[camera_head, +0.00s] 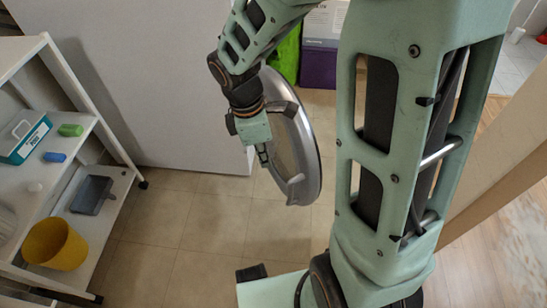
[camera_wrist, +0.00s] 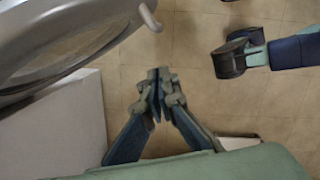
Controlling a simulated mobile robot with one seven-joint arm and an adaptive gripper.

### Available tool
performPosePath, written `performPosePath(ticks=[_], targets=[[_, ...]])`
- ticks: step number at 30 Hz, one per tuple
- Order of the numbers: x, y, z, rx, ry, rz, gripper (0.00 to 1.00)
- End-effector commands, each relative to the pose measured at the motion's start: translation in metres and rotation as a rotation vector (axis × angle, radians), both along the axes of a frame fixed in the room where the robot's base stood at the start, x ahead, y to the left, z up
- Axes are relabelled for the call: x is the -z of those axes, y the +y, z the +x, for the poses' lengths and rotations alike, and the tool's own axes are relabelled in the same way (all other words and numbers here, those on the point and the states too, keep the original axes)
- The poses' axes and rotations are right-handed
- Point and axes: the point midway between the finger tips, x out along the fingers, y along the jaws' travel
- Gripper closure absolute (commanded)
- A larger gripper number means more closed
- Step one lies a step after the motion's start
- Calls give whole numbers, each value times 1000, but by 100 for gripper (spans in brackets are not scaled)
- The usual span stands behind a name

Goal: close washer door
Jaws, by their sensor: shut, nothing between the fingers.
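The washer door (camera_head: 312,150) is a round silver ring with a glass middle. It stands swung out, seen at a steep angle in the head view. A small handle (camera_head: 295,180) sticks out at its lower edge. In the wrist view the door (camera_wrist: 62,28) fills the upper left, and its handle (camera_wrist: 150,17) is at the top. My gripper (camera_head: 264,158) is shut and empty, to the left of the door's face in the head view. In the wrist view its fingertips (camera_wrist: 158,74) are below the handle, with floor showing between. The washer's opening is not visible.
A white shelf cart (camera_head: 88,258) at the left holds a yellow bowl (camera_head: 55,244), a teal box (camera_head: 24,136) and a grey tray (camera_head: 92,194). A large white panel (camera_head: 165,75) is behind. A purple box (camera_head: 319,66) stands behind the door. The tiled floor between is clear.

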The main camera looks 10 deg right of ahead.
Motion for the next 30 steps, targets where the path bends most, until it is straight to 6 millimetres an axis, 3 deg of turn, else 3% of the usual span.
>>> performPosePath(ticks=[3, 12, 19, 30], targets=[[29, -4, -2, 1, 5, -1, 100], [91, -14, -2, 1, 4, -2, 100], [101, -42, -1, 3, 0, -1, 100], [102, -48, -1, 1, 0, -1, 100]])
